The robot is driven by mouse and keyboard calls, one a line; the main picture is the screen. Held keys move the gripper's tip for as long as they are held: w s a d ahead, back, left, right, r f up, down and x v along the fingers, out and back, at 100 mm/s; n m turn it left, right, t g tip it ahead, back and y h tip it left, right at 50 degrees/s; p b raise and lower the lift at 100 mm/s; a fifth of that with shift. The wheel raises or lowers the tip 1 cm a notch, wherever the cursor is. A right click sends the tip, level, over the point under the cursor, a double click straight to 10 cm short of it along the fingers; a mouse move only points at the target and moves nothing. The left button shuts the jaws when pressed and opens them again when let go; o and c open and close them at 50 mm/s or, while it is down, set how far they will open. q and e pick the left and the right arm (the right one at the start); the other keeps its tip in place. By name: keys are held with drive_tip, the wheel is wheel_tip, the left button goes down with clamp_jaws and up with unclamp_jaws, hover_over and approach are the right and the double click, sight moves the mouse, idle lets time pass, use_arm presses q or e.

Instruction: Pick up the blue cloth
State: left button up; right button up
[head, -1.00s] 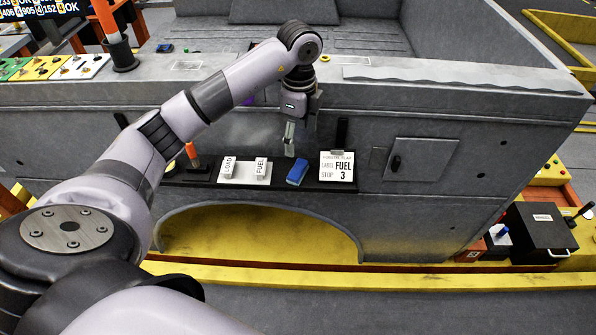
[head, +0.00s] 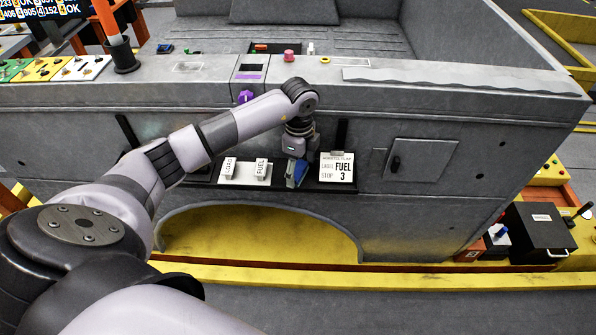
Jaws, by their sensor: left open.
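The blue cloth (head: 301,170) lies on the narrow dark shelf on the side of the grey carrier, between the white tag labelled FUEL and the white instruction card. My left gripper (head: 293,178) points down right at the cloth, and its fingers cover part of it. The jaws are open. I cannot tell whether the fingers touch the cloth. My right gripper is not in view.
The white LOAD and FUEL tags (head: 245,171) stand close left of the gripper. The card reading FUEL 3 (head: 336,168) is close on the right. A purple knob (head: 245,97) and a pink object (head: 289,55) are above. A yellow rail (head: 400,276) runs below.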

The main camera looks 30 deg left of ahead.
use_arm(q)
drive_tip(key=shift+c, duration=0.4)
drive_tip(key=c, duration=0.7)
drive_tip(key=shift+r, duration=0.15)
wheel_tip(320, 180, up, 14)
drive_tip(key=f, duration=0.1)
wheel_tip(320, 180, up, 15)
drive_tip(key=p, duration=0.2)
hover_over(299, 169)
drive_tip(key=shift+s+f, duration=0.1)
drive_tip(key=o, duration=0.5)
drive_tip(key=c, duration=0.5)
